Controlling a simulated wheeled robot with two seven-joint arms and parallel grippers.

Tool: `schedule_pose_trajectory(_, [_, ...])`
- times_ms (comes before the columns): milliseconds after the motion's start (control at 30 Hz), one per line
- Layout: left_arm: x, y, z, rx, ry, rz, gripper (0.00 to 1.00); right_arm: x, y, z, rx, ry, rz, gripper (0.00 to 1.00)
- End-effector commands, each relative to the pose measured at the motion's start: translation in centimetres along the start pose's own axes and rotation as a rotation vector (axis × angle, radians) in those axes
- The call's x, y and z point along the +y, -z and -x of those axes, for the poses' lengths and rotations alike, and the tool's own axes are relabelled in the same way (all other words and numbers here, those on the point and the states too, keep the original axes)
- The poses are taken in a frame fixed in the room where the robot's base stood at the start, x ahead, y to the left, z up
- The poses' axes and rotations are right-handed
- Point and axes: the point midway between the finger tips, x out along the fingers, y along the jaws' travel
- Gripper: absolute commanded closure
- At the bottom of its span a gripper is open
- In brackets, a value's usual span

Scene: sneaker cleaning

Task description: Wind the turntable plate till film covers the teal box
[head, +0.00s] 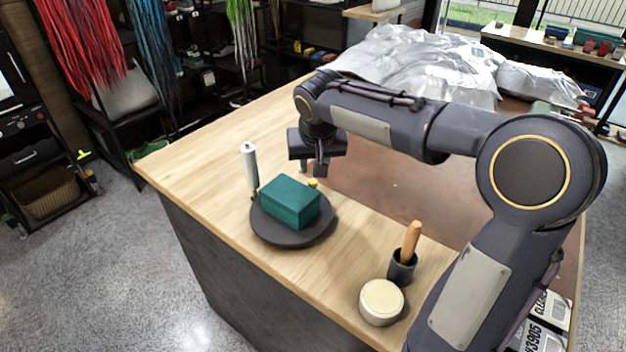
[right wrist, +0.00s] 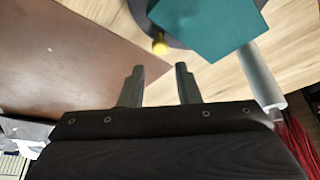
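A teal box (head: 290,202) sits on a round dark turntable plate (head: 292,236) on the wooden table. A pale film roll (head: 249,167) stands upright at the plate's back left; no film is visible on the box. A small yellow knob (head: 313,184) shows at the plate's far right edge, and also in the right wrist view (right wrist: 159,44). My right gripper (head: 319,168) hangs above the table just beyond the plate, apart from the knob. In the right wrist view its two fingers (right wrist: 159,82) are spread with nothing between them. My left gripper is out of view.
A wooden-handled tool (head: 411,240) stands in a dark cup (head: 401,268) beside a round cream-topped tin (head: 382,300) near the front edge. A brown mat (head: 390,190) covers the table's right part. Crumpled silver sheeting (head: 420,60) lies behind.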

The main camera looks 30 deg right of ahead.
Motion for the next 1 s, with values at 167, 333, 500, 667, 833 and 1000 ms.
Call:
schedule_pose_trajectory(167, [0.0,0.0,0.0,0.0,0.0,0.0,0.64,0.1,-0.2,-2.9,-0.006,-0.001,0.001,0.7])
schedule_pose_trajectory(333, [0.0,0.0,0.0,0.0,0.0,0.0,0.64,0.0,-0.2,-5.4,-0.005,0.001,0.001,0.7])
schedule_pose_trajectory(500, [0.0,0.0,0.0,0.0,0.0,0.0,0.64,0.0,-0.1,-6.7,-0.002,0.002,0.002,0.7])
schedule_pose_trajectory(667, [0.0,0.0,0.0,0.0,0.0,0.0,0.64,0.0,-0.1,-7.0,-0.001,0.002,0.002,0.7])
schedule_pose_trajectory(833, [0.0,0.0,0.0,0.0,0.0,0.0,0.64,0.0,-0.1,-6.9,-0.001,0.003,0.002,0.75])
schedule_pose_trajectory(1000, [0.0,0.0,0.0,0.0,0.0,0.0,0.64,0.0,-0.1,-6.9,-0.001,0.003,0.002,0.98])
